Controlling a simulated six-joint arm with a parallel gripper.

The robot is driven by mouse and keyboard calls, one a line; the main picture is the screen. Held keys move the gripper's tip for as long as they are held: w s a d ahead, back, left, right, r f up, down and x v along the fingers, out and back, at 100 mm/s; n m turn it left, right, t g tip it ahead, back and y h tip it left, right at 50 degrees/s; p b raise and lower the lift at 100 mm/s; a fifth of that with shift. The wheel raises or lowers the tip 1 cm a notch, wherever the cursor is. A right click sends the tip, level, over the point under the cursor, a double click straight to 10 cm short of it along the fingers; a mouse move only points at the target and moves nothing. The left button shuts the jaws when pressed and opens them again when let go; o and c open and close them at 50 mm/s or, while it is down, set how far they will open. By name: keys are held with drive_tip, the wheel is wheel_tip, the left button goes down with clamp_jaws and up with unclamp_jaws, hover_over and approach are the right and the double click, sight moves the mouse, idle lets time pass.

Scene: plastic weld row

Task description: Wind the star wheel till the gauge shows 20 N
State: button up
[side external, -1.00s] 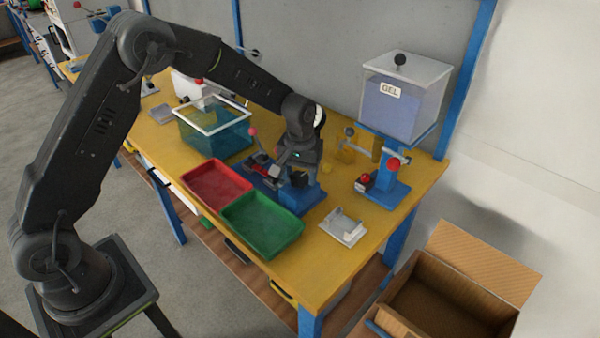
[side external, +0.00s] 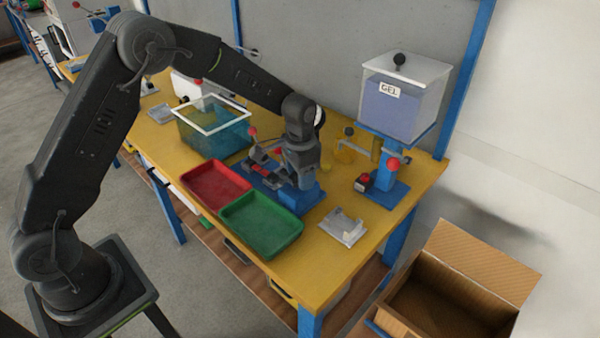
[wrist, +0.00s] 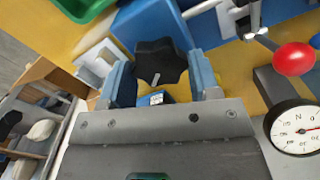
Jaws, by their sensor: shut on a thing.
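The black star wheel (wrist: 160,62) sits between the two blue-grey fingers of my gripper (wrist: 162,80) in the wrist view. The gripper is shut on it. The wheel is beside a blue block (wrist: 150,22) of the weld fixture. The round white gauge (wrist: 297,128), marked N, is at the right edge of the wrist view, partly cut off. Its red needle points roughly right; I cannot read the value. In the side view my gripper (side external: 303,180) is down at the blue fixture (side external: 309,196), and the wheel is hidden.
A red tray (side external: 215,183) and a green tray (side external: 262,224) lie close to the fixture. A red-knobbed lever (wrist: 293,59) stands near the gauge. A blue stand (side external: 386,185), the GEL tank (side external: 405,97) and a grey plate (side external: 343,228) are to the right.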

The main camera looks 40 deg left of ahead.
drive_tip(key=m, duration=0.6)
drive_tip(key=shift+m, duration=0.3)
idle(0.4)
drive_tip(key=o, duration=0.9)
wheel_tip(320, 180, up, 14)
drive_tip(key=shift+f, duration=0.1)
drive_tip(key=shift+s, duration=0.1)
